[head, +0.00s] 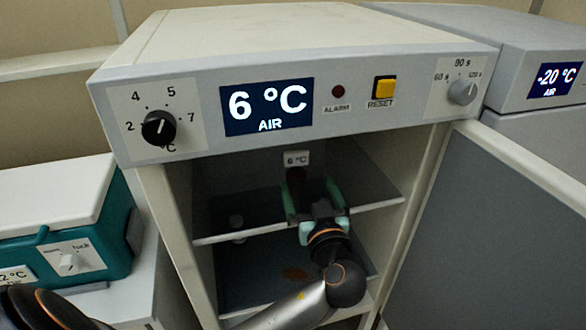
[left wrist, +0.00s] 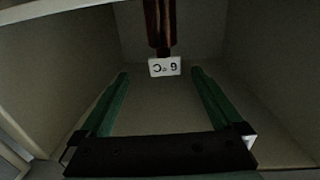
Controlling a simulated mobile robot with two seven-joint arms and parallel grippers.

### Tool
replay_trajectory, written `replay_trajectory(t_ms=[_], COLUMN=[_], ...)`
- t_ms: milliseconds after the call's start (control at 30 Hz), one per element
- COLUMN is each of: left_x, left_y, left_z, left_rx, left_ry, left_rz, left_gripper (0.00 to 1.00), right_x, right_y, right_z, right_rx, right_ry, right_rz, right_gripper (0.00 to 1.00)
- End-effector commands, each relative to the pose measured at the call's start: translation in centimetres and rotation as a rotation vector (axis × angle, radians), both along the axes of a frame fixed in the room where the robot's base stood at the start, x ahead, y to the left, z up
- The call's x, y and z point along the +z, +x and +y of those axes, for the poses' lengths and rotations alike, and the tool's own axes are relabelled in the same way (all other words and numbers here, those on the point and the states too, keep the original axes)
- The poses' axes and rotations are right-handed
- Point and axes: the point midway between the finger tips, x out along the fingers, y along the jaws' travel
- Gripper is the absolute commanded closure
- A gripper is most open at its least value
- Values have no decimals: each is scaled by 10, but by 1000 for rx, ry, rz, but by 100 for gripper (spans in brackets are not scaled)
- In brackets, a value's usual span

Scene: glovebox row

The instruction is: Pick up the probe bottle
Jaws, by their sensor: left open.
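A tall, narrow reddish-brown bottle (head: 296,188), which I take for the probe bottle, stands in the open cabinet near the back of the upper shelf (head: 374,190). It also shows at the top of the left wrist view (left wrist: 157,24), beyond the fingertips and roughly in line with the gap. My left gripper (head: 312,181) reaches into the cabinet with its green fingers spread. In the left wrist view the gap between the fingers (left wrist: 159,73) is empty. In the head view the gripper hides part of the bottle. My right gripper is not in view.
A "6 °C" tag (head: 296,158) is by the bottle. A small greyish object (head: 237,222) is dimly visible at left inside the cabinet. Cabinet walls and shelves enclose the gripper; the open door (head: 480,235) stands at right. A teal box (head: 85,245) is outside left.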

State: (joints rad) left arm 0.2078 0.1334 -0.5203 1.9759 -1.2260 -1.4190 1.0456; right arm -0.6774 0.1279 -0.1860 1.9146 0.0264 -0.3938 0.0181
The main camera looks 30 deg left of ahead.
Motion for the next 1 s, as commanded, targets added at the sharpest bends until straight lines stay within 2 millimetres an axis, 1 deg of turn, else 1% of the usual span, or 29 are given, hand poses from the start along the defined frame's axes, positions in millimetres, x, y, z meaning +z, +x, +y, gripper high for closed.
replay_trajectory(t_ms=[33, 100, 300, 400, 567, 767, 900, 1000], left_x=[5, 7, 7, 6, 5, 7, 3, 2], left_y=[2, 9, 35, 44, 51, 67, 79, 83], left_z=[4, 11, 39, 47, 55, 79, 89, 93], left_rx=[8, 14, 14, 12, 11, 13, 10, 9], left_ry=[2, 4, 4, 4, 2, 6, 3, 1], left_rz=[-12, -17, -14, -13, -12, -11, -11, -12], left_gripper=[0, 0, 0, 0, 0, 0, 0, 0], right_x=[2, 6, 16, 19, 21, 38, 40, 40], right_y=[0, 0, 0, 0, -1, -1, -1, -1], right_z=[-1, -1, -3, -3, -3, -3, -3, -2], right_rx=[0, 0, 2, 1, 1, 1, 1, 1], right_ry=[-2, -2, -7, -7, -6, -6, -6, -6], right_rz=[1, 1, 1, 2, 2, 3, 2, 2], right_gripper=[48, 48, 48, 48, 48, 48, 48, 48])
